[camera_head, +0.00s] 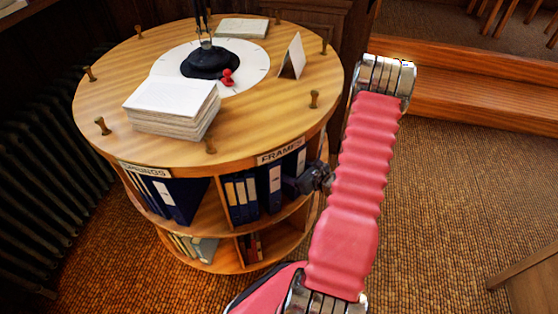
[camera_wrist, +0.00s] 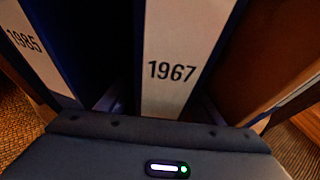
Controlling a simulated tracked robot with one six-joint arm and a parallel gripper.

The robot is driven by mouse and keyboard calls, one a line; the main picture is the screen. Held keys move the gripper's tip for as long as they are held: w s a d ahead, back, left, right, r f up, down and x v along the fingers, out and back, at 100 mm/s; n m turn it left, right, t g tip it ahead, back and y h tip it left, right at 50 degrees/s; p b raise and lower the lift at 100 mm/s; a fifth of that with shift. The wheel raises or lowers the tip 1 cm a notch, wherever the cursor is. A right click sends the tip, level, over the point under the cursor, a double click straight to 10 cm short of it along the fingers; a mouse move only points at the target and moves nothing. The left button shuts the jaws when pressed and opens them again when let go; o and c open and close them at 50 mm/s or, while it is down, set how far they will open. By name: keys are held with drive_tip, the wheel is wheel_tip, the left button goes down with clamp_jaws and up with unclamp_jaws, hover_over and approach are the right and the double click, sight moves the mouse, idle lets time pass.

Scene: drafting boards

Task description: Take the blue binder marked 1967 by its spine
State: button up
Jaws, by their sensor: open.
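The blue binder marked 1967 (camera_wrist: 182,35) stands upright in the middle of the wrist view, its white spine label facing me. My gripper (camera_wrist: 163,106) is open, with a dark finger low on each side of this spine. The fingertips are in shadow, so I cannot tell whether they touch the binder. In the head view my gripper (camera_head: 305,182) is at the right part of the shelf marked FRAMES, in front of a blue binder (camera_head: 299,160). The numbers are too small to read there.
Another binder, marked 1985 (camera_wrist: 30,45), stands to the left, with a dark gap between. Wooden shelf panels lie to the right. The round wooden table (camera_head: 110,75) above carries a paper stack (camera_head: 175,100), a folded card (camera_head: 292,57) and several pegs.

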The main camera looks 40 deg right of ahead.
drive_tip(key=shift+c, duration=0.2)
clamp_jaws()
idle(0.8)
